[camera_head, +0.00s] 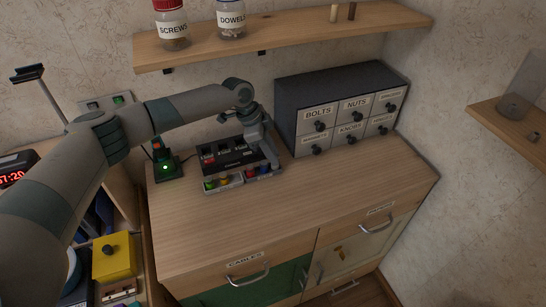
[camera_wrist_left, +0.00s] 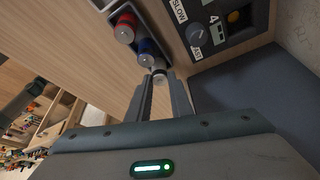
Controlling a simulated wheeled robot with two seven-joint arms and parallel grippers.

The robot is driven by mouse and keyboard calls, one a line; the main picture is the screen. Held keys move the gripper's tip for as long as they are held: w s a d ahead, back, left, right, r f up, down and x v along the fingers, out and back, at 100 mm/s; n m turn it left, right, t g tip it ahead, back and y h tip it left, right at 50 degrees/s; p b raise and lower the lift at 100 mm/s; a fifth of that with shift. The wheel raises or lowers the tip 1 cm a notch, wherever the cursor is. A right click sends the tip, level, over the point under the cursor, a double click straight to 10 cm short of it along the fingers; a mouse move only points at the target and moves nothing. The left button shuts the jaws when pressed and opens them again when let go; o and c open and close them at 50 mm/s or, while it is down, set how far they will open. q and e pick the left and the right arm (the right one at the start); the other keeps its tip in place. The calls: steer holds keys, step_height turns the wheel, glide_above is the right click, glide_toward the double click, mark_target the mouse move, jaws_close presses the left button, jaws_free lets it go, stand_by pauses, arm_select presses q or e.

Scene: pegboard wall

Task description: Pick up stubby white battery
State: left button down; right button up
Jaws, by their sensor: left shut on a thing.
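My left gripper (camera_head: 274,166) reaches down at the right end of a small tray in front of a black charger (camera_head: 240,158). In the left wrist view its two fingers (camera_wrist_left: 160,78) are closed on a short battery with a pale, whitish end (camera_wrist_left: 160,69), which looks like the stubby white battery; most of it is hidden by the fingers. A red battery (camera_wrist_left: 125,27) and a blue battery (camera_wrist_left: 147,52) stand beside it in the tray (camera_wrist_left: 112,8). I cannot tell whether the held battery is clear of the tray. My right gripper is not in view.
A labelled drawer cabinet (camera_head: 340,105) stands close right of the gripper. A black device with a green light (camera_head: 165,168) is left of the charger. A shelf (camera_head: 290,34) with jars hangs above. The worktop's front (camera_head: 290,215) is clear.

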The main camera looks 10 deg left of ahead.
arm_select(q)
steer(key=r+b, duration=0.1)
steer(key=r, duration=0.2)
steer(key=shift+s+d+r+b, duration=0.1)
steer(key=shift+d+r+b, duration=0.1)
steer(key=shift+b, duration=0.2)
steer(key=s+d+r+b, duration=0.3)
steer(key=s+d+r, duration=0.2)
steer(key=d, duration=0.5)
steer(key=shift+s+r, duration=0.2)
steer(key=shift+r, duration=0.75)
steer(key=shift+a, duration=0.2)
